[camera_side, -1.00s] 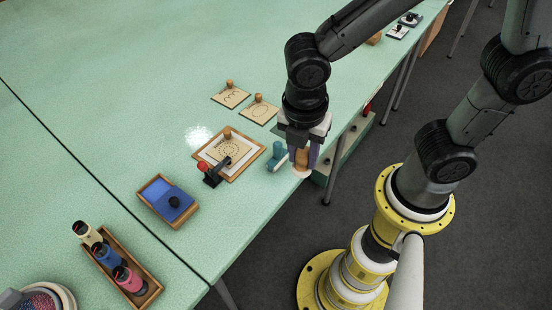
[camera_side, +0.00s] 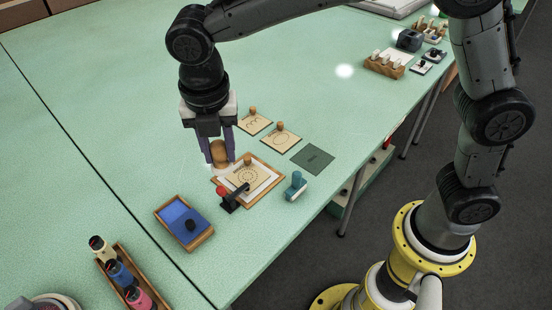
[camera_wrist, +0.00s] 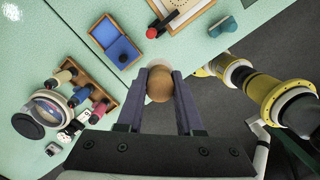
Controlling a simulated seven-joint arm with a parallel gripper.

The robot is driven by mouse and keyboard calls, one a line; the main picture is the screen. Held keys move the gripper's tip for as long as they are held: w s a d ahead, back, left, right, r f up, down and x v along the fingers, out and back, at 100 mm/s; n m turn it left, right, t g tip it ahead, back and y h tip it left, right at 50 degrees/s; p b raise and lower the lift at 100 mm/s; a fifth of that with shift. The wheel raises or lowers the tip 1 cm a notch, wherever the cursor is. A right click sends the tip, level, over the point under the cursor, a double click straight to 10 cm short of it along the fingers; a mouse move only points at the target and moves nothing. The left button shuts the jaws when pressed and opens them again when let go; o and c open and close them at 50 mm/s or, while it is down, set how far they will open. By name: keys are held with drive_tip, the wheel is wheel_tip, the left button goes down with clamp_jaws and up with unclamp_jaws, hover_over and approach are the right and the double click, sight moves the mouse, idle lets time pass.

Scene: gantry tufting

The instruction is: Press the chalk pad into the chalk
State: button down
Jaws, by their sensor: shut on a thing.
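My gripper (camera_side: 220,157) is shut on a knobbed wooden piece with a pale round base, which I take to be the chalk pad (camera_side: 219,150). In the wrist view its round wooden knob (camera_wrist: 159,84) sits between the fingers (camera_wrist: 160,92), with the pale base partly hidden behind it. In the side view it appears behind and left of the framed wooden board (camera_side: 276,177); whether its base touches the table is unclear. I cannot clearly identify the chalk in these frames.
A wooden box with blue pads (camera_side: 169,212), a red-ended black tool (camera_side: 233,196) and a teal tool (camera_side: 295,187) lie nearby. Two knobbed plates (camera_side: 287,140) and a dark green card (camera_side: 312,159) are beyond. A bottle rack (camera_side: 121,260) stands at lower left.

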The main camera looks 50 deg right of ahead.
drive_tip(key=w+a+f+n, duration=0.2)
drive_tip(key=w+a+f, duration=0.2)
drive_tip(key=w+a, duration=0.45)
drive_tip(key=shift+w+d+f, duration=0.1)
drive_tip(key=shift+w+f, duration=0.55)
drive_tip(key=shift+f, duration=1.55)
drive_tip(key=shift+w+d+f, duration=0.1)
drive_tip(key=shift+w+f, duration=0.55)
drive_tip(key=shift+f, duration=1.6)
drive_tip(key=shift+w+f, duration=0.65)
drive_tip(key=shift+f, duration=1.55)
drive_tip(key=shift+f, duration=0.55)
wheel_tip(320, 180, up, 7)
